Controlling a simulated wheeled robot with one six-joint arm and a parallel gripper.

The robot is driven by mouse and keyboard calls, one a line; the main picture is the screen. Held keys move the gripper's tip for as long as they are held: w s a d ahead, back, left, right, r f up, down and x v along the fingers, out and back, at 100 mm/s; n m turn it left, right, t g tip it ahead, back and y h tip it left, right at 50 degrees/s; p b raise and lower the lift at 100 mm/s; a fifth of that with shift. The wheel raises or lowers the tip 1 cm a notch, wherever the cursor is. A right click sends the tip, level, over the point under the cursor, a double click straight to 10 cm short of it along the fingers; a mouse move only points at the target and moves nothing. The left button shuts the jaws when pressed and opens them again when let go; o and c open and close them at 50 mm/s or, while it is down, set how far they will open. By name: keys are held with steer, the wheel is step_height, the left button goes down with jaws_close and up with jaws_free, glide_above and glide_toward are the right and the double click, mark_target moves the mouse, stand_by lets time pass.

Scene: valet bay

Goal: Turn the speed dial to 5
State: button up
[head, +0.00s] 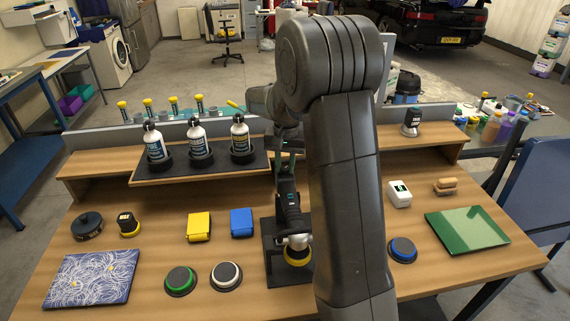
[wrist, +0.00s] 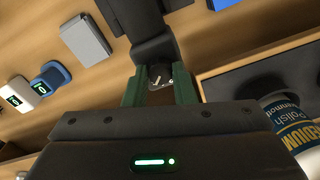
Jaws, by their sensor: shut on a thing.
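A dark polisher (head: 291,218) with a yellow pad (head: 297,254) stands upright on a black stand (head: 270,240) at the middle of the bench. My gripper (head: 287,172) is at the polisher's upper end, partly hidden by my arm in the head view. In the wrist view my gripper (wrist: 159,88) has its green fingers on either side of the small speed dial (wrist: 159,76), shut on it. The dial shows a light mark on its face. Its numbers are too small to read, so I cannot tell its setting.
Several bottles, one of them nearby (wrist: 291,127), stand on a raised dark tray (head: 180,178) behind and left. Yellow (head: 199,226) and blue (head: 241,222) boxes lie left of the polisher. Pads (head: 226,275) lie in front. A green tray (head: 467,228) is at right.

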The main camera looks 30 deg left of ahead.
mark_target(286, 168)
steer(key=o, duration=1)
step_height(286, 168, up, 14)
steer(key=b, duration=0.1)
steer(key=shift+d, duration=0.15)
steer(key=shift+w+f, duration=0.1)
steer(key=shift+f, duration=0.1)
step_height(286, 168, down, 14)
steer(key=shift+r+p, duration=0.2)
steer(key=shift+p, duration=0.3)
